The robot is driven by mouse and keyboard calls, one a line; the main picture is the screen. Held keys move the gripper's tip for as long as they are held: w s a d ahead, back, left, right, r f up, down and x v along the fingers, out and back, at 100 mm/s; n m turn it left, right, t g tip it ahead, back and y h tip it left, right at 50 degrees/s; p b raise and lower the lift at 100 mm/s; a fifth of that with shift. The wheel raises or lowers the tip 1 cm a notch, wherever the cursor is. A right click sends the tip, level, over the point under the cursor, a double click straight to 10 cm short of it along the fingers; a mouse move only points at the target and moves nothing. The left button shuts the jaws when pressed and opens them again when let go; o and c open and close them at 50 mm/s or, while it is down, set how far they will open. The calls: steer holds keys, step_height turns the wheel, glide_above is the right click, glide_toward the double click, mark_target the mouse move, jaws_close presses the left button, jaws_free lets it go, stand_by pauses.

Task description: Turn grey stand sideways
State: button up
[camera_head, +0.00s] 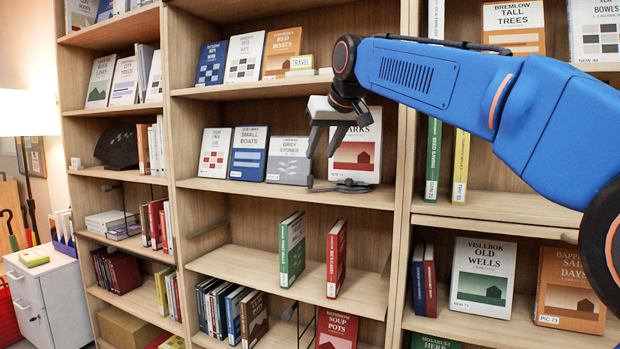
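A dark grey stand (342,186) sits low near the front edge of the middle shelf, below my gripper. It has a flat part and a small raised end at its left; its full shape is too small to tell. My gripper (320,155) hangs above and slightly left of the stand, with its two fingers pointing down and spread apart.
A book with a red house cover (356,155) stands behind the stand, partly hidden by my gripper. The Grey Stones book (288,160) and the Small Boats book (249,153) stand to its left. A wooden upright (402,160) is close on the right. The shelf below has bare room.

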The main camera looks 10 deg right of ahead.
steer(key=x, duration=1.2)
steer(key=shift+d, duration=0.1)
steer(key=shift+c, duration=0.6)
jaws_close()
